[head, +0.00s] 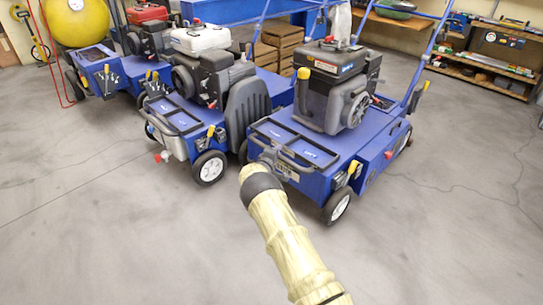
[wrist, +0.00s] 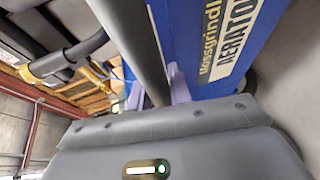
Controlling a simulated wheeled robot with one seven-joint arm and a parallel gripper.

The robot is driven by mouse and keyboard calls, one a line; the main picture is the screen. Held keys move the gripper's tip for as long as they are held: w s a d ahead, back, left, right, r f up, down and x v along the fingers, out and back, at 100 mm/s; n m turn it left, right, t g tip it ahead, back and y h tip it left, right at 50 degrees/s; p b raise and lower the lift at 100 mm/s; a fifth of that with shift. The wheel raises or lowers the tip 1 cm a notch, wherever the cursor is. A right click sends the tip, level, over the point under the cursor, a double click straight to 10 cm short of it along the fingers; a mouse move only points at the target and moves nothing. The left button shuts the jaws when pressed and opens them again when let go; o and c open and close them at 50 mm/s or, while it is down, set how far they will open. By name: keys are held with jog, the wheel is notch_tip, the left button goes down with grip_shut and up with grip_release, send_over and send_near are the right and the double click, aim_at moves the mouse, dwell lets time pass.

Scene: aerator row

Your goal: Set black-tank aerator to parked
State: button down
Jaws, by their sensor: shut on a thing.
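The black-tank aerator (head: 335,88) is the blue machine at the right of the row in the head view, with a black engine and tank on its deck. My arm reaches its front end. In the wrist view my gripper (wrist: 157,90) has its two lavender fingers shut on a dark front bar (wrist: 140,45), one on each side. The machine's blue front panel (wrist: 192,30) with its name label is just behind the bar. A yellow-topped lever (head: 354,167) stands at its near right corner, and a red knob (head: 389,155) is on its side. The fingertips are mostly hidden in the head view.
A white-tank aerator (head: 200,38) stands close on the left, with a red-tank aerator (head: 146,13) beyond it. Wooden crates (head: 283,36) are behind. Shelves (head: 485,75) stand at the back right. The grey floor is clear in front and at right.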

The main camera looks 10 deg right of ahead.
jog(key=shift+w+a+r, duration=0.15)
jog(key=shift+a, duration=0.2)
jog(key=shift+w+a+r, duration=0.1)
jog(key=shift+a, duration=0.25)
jog(key=c, duration=1.3)
grip_release()
jog(key=shift+s+d+f, duration=0.1)
jog(key=shift+s+d, duration=0.1)
jog(key=shift+d, duration=0.35)
jog(key=shift+s+a+r+p, duration=0.2)
jog(key=shift+s+a+p, duration=0.15)
jog(key=shift+s+p, duration=0.05)
jog(key=p+v, duration=0.8)
jog(key=v, duration=0.8)
jog(key=shift+s+p, duration=0.15)
jog(key=shift+p, duration=0.15)
